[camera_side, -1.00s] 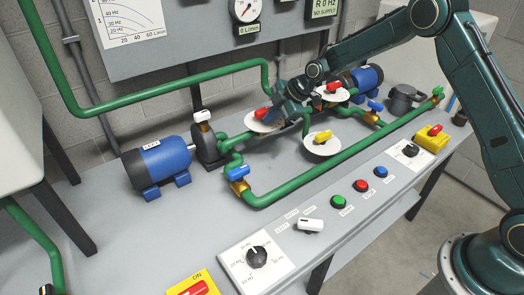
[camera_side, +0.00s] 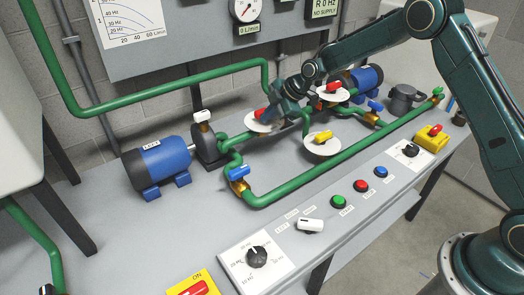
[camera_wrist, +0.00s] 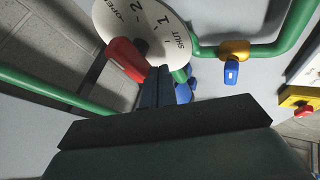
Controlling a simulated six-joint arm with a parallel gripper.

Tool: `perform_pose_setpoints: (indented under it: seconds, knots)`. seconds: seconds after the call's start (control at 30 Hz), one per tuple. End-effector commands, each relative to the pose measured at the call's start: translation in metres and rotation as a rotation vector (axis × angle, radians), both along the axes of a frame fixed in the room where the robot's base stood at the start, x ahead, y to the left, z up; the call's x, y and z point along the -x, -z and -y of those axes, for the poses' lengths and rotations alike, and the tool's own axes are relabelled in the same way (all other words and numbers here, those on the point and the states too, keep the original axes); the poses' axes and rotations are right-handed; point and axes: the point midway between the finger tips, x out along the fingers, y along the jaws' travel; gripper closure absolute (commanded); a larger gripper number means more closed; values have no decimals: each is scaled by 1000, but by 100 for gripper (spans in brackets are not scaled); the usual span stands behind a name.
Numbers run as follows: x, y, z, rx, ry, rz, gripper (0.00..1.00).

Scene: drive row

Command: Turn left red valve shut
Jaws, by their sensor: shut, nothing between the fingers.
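The left red valve handle (camera_side: 261,113) sits on a round white dial (camera_side: 253,126) on the green pipe at the back of the bench. My gripper (camera_side: 272,117) is low at this valve, to the right of the handle. Its shut fingers (camera_wrist: 158,78) hold nothing and stand close beside the handle in the wrist view. I cannot tell whether they touch it.
Another red handle (camera_side: 333,86) and a yellow handle (camera_side: 323,136) on white dials stand close to the right. Blue-handled valves, green pipes and a blue motor (camera_side: 158,166) surround them. Buttons and knobs line the front panel.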

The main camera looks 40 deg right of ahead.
Motion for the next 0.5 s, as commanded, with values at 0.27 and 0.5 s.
perform_pose_setpoints:
  seconds: [0.27, 0.5]
  knots:
    - [0, 0, -2, 0, 29, 1, 100]
    - [-1, 0, -3, 0, 64, 0, 100]
